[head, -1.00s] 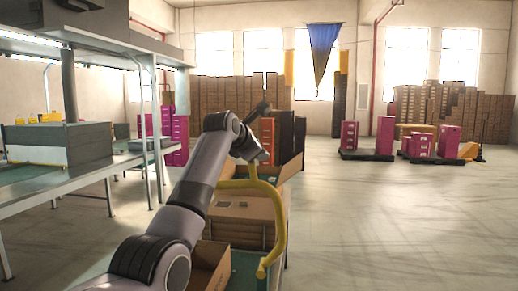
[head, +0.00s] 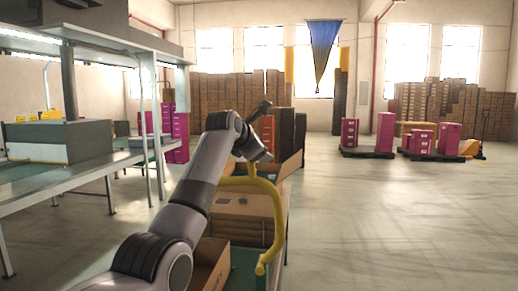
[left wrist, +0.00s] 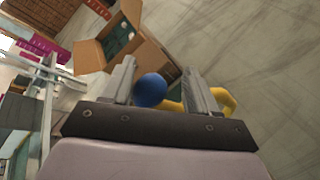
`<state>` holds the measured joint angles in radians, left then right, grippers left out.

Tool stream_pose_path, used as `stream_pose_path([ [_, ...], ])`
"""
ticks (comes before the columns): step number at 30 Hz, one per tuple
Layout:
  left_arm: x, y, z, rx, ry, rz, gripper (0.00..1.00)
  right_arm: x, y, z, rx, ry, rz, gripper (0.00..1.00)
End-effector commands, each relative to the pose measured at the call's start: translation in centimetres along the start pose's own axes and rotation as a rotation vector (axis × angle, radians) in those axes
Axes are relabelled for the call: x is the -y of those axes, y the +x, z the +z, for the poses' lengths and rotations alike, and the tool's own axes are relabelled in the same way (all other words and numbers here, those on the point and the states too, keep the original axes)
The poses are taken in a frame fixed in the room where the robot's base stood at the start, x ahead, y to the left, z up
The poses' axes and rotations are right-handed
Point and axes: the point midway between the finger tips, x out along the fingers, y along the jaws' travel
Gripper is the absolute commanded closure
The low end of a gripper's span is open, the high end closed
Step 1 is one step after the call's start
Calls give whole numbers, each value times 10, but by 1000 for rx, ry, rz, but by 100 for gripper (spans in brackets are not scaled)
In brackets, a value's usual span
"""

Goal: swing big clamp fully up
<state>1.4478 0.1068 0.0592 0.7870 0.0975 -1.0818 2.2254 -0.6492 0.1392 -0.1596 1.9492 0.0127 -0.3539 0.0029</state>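A yellow curved bar, which looks like the big clamp (head: 278,215), shows in the head view beside the end of my left arm, over the cartons. Its upper part runs sideways, then bends down to a rounded lower end. In the left wrist view a yellow piece (left wrist: 230,100) shows behind and beside the right finger. A blue ball (left wrist: 150,90) sits between the fingers of my left gripper (left wrist: 160,88). The fingers are apart, with a gap right of the ball; I cannot tell whether the left finger touches it. My right gripper is not in view.
An open carton (left wrist: 122,38) shows beyond the fingers. Brown cartons (head: 240,228) stand on the line under the bar. A metal bench (head: 90,172) is at the left. Pink box stacks (head: 349,134) stand on pallets at the right, and the floor (head: 390,220) there is clear.

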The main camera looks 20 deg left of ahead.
Motion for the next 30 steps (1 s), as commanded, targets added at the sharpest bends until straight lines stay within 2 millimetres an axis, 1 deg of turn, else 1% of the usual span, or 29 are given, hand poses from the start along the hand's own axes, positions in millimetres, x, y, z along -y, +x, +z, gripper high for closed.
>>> stream_pose_path([
  [4,0,-1,-1,-1,0,1,43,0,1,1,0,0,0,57],
  [8,0,-8,-1,1,0,3,43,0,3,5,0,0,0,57],
  [11,0,-17,-1,2,1,4,43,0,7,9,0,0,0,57],
  [21,1,-56,0,3,1,2,43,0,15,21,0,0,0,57],
  [25,1,-66,0,2,1,-1,43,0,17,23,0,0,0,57],
  [30,1,-71,1,1,0,-2,43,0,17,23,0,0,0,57],
])
